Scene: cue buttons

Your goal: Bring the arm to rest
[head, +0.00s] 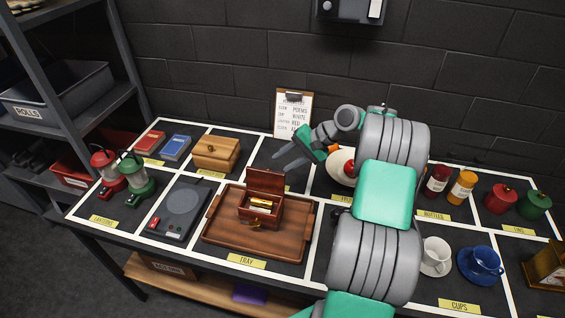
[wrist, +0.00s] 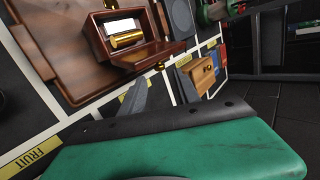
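My gripper (head: 279,162) hangs over the table behind the tray, near the open wooden box. Its two grey fingers stand apart with nothing between them; they also show in the wrist view (wrist: 160,85). My arm reaches in from the lower right and hides part of the table's middle. The small brown box (head: 262,212) has its lid up and stands on the wooden tray (head: 225,240). A brass-coloured cylinder and a pale item lie in the box, and they show larger in the wrist view.
Bottles (head: 462,187), tins (head: 501,199), cups (head: 436,256) and a clock stand to the right. A clipboard (head: 292,112) leans at the wall.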

